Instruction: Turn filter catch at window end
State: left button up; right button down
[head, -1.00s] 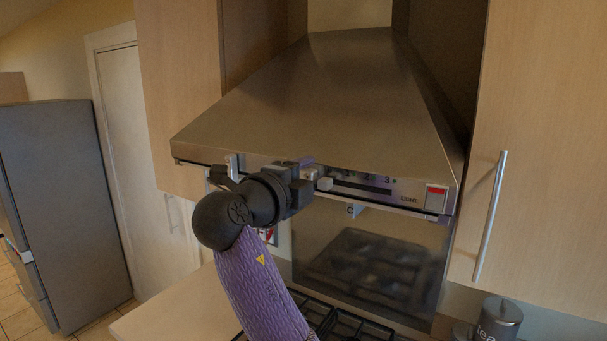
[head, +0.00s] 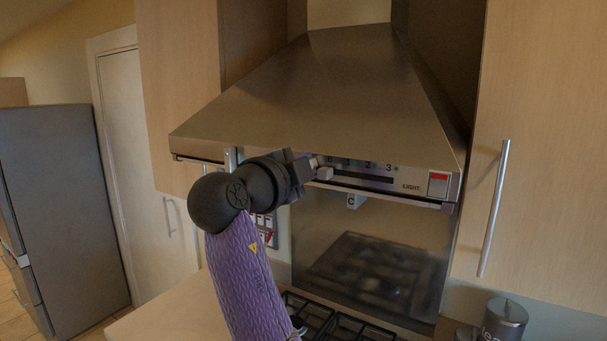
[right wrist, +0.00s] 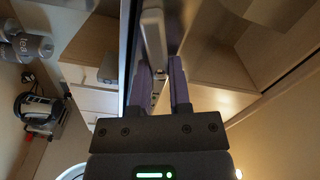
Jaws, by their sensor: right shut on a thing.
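My right gripper (head: 302,172) is at the front lower edge of the steel hood (head: 320,95), just left of a small pale slider block (head: 325,174). Its fingertips are hidden in the head view. In the right wrist view the two purple fingers (right wrist: 162,92) are shut on a pale grey, lever-like piece (right wrist: 152,36), which looks like a filter catch. Its fixing to the hood is hard to make out. A pale upright tab (head: 230,160) shows at the hood's edge on the left. A white piece marked C (head: 353,201) hangs under the hood's edge. My left gripper is not in view.
A wood cabinet (head: 515,120) with a long bar handle (head: 494,210) stands at the right. The hob (head: 345,328) lies below the hood. A tea canister (head: 503,320) stands at the lower right. A grey fridge (head: 60,200) is at the far left.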

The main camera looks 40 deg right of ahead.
jog(key=c, duration=0.6)
grip_release()
jog(key=shift+o, duration=0.2)
jog(key=shift+a, duration=0.1)
jog(key=b+v, duration=0.4)
jog(key=v, duration=0.6)
